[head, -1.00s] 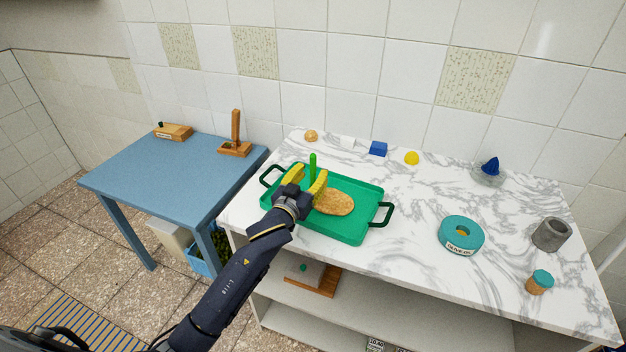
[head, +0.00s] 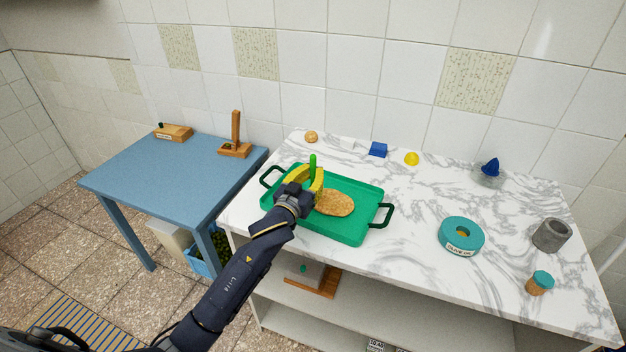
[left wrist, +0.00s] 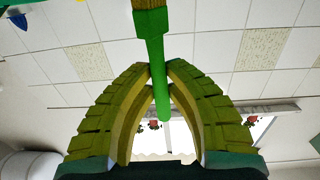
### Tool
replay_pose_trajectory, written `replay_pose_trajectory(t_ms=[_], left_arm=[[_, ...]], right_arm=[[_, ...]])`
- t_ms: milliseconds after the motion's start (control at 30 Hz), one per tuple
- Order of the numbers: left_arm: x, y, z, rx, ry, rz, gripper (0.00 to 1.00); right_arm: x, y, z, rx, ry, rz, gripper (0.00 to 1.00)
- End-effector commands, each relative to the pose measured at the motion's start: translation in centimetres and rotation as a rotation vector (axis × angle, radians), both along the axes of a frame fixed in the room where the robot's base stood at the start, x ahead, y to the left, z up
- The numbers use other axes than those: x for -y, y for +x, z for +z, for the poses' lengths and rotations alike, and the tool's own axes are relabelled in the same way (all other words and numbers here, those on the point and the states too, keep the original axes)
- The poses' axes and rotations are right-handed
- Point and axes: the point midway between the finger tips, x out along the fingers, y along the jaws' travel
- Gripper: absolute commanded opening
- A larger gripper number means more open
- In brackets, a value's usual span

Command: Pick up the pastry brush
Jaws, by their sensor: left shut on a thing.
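The pastry brush (head: 313,163) has a bright green handle that stands up out of my left gripper (head: 318,178) in the head view. My left gripper's yellow fingers are closed around it over the left part of the green tray (head: 343,236). In the left wrist view the green brush (left wrist: 155,60) runs between the two fingertips (left wrist: 158,75), with a darker, wider part at the top. A tan flat bread (head: 335,203) lies on the tray just right of the gripper. The brush's lower end is hidden by the gripper. My right gripper is not in view.
The marble counter holds a blue block (head: 378,149), a yellow ball-like item (head: 411,158), a teal ring (head: 461,235), a grey cup (head: 551,235) and a teal-lidded jar (head: 540,282). A blue table (head: 165,178) stands left.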

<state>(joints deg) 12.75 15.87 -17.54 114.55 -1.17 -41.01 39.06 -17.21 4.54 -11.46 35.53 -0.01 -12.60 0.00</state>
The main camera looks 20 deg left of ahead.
Motion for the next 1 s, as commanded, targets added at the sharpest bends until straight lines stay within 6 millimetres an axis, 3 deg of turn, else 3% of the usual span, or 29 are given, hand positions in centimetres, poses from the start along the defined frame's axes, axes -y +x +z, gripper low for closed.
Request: replay_pose_trajectory(t_ms=[267, 467, 1000], left_arm=[[0.0, 0.0, 0.6, 0.001, 0.000, 0.000, 0.00], [0.0, 0.0, 2.6, 0.004, -0.001, 0.000, 0.00], [0.0, 0.0, 14.4, 0.006, -0.002, 0.000, 0.00]], right_arm=[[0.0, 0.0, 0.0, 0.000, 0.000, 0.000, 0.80], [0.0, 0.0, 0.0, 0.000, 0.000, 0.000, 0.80], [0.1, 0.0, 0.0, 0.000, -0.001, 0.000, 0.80]])
